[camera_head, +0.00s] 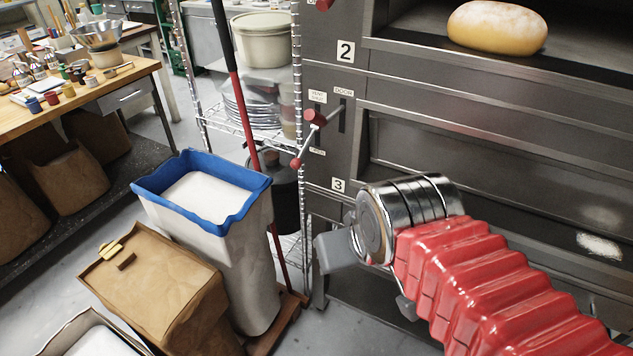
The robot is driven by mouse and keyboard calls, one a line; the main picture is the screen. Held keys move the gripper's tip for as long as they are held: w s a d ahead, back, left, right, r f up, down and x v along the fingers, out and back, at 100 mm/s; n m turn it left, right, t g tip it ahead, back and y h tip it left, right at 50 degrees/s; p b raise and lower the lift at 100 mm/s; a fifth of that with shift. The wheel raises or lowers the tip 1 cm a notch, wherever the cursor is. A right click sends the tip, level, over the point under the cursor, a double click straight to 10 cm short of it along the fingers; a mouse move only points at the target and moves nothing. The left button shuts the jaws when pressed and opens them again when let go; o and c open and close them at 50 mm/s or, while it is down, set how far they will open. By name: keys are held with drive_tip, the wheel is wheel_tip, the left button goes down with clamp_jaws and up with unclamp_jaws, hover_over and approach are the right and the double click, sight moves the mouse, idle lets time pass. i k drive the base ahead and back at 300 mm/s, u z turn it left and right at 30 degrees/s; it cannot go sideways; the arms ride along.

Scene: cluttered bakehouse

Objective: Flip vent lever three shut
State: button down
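Beside the deck marked 3 (338,185), a panel carries small plates reading vent (318,97) and door (343,91). A metal lever under the vent plate (306,146) slants down to the left and ends in a red knob. A second red-knobbed lever (315,117) sticks out above it from the door side, partly covering the vent slot. The small plate below the vent slot is too small to read. My gripper (368,278) is in front of the oven, below and right of the levers, touching neither. Its grey fingers are partly hidden by my wrist.
A blue-rimmed flour bin (202,190) stands left of the panel, with a red-handled pole (240,110) beside it. A wire rack (230,125) holds plates and a tub. A brown sack (155,285) stands in front. A loaf (497,27) sits in the upper deck.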

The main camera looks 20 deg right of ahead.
sight(295, 164)
drive_tip(key=z, duration=0.05)
drive_tip(key=k, duration=0.25)
drive_tip(key=u, duration=1.05)
drive_tip(key=i, duration=0.55)
drive_tip(key=z, duration=0.15)
